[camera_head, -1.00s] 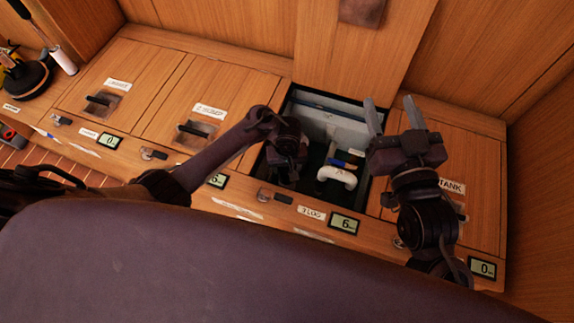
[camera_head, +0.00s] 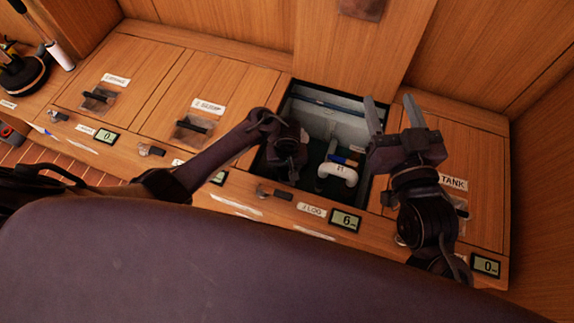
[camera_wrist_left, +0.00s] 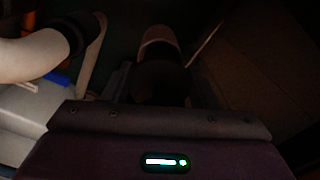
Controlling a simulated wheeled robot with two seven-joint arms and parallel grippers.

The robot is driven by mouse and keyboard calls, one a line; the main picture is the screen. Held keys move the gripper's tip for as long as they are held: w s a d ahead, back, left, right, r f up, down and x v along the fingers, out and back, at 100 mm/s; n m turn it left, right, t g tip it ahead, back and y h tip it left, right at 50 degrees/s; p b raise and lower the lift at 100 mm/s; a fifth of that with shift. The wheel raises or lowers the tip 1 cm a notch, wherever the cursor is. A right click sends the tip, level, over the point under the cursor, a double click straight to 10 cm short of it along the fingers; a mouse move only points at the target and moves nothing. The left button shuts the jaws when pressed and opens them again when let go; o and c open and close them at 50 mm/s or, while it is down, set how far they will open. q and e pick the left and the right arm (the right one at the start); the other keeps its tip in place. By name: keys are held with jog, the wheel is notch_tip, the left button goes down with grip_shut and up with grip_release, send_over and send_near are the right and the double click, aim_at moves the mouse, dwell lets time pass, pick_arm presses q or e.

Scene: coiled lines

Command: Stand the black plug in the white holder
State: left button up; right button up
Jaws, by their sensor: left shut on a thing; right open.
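My left gripper (camera_head: 290,172) reaches down into the open compartment, at its left side. In the left wrist view it is shut on a dark rounded thing (camera_wrist_left: 161,82), which looks like the black plug. A pale, rounded thing (camera_wrist_left: 158,36) shows just beyond it, perhaps the white holder. The wrist view is too dark to tell whether the two touch. My right gripper (camera_head: 391,104) is open and empty, above the compartment's right edge.
A white bent pipe (camera_head: 340,171) stands in the compartment right of my left gripper. It has a black collar in the left wrist view (camera_wrist_left: 76,35). Closed lids (camera_head: 206,125) lie to the left.

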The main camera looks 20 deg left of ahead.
pick_arm(q)
jog(key=shift+f, duration=0.3)
jog(key=o, duration=1.7)
jog(key=shift+c, duration=0.2)
